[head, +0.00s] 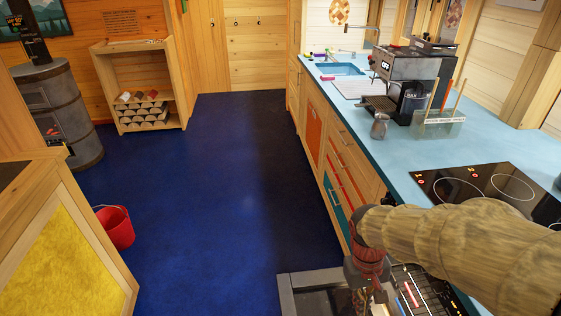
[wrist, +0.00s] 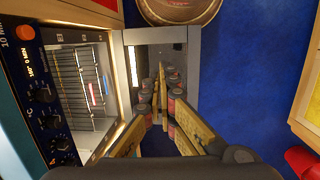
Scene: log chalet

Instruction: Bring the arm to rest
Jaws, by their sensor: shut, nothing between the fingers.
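My arm reaches in from the right edge of the head view, over the cooktop side of the counter, and bends down towards the floor area. My gripper is at the bottom of the head view, with its fingers mostly hidden. In the wrist view my gripper (wrist: 162,112) is shut, its wood-coloured fingers coming together with nothing held. It points at a grey-framed open oven door (wrist: 188,62), which also shows in the head view (head: 290,284). Reddish rounded shapes show within that frame; I cannot tell whether they are reflections.
An open oven (wrist: 85,80) with racks and knobs is close on the left in the wrist view. The blue counter (head: 408,165) holds a coffee machine (head: 405,75), a steel jug (head: 379,126) and a cooktop (head: 470,187). A red bucket (head: 117,228) stands left. The blue floor (head: 205,190) is clear.

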